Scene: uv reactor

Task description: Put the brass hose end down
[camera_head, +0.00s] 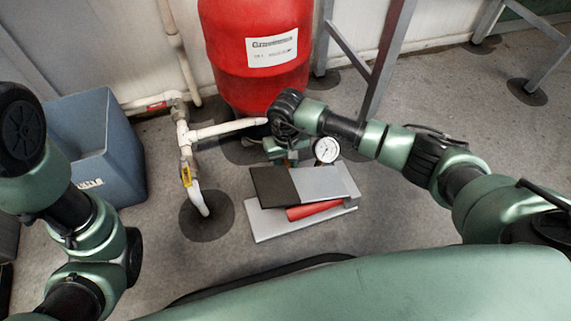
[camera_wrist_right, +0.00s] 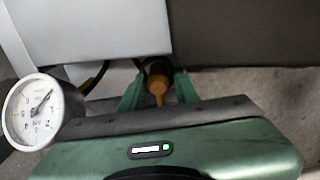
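The brass hose end (camera_wrist_right: 158,82) sits between the two green fingers of my right gripper (camera_wrist_right: 158,88) in the right wrist view. The fingers are close against its sides, and the gripper looks shut on it. In the head view my right gripper (camera_head: 284,152) is low behind the foot pump (camera_head: 268,224), left of its gauge; the hose end cannot be made out there. The pump has a grey base, black and grey pedal and red cylinder. Its round white gauge (camera_head: 326,150) also shows in the right wrist view (camera_wrist_right: 36,112). My left arm shows at the left; its gripper is out of view.
A red tank (camera_head: 258,85) stands behind my right gripper. A blue-grey bin (camera_head: 100,140) stands further left. Metal legs (camera_head: 388,55) stand behind.

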